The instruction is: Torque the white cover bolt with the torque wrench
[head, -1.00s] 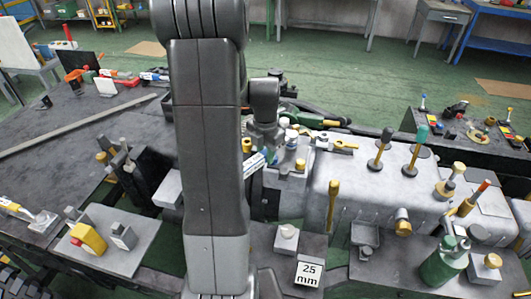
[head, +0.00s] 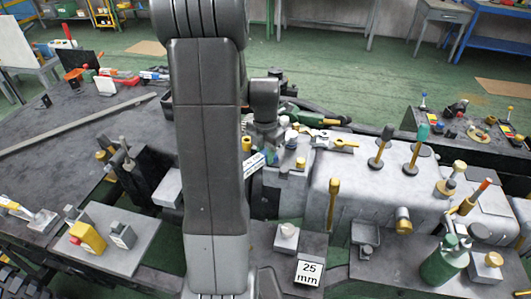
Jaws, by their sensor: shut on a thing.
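My gripper (head: 268,146) hangs beside my arm, over the left end of the grey metal housing (head: 335,180). Its fingers are small and partly hidden. It is shut on what seems to be the torque wrench; the arm and clutter hide most of the tool, and a piece with a white-and-blue label (head: 254,165) shows just below. A white-topped bolt (head: 291,137), likely the white cover bolt, stands close to the right of the gripper. I cannot tell whether the tool touches it.
A yellow-topped bolt (head: 301,163) stands just in front of the white one. Several upright posts, including a teal-handled one (head: 422,133), rise from the housing. A green bottle (head: 443,265) stands front right. A "25 mm" sign (head: 309,273) is at the front.

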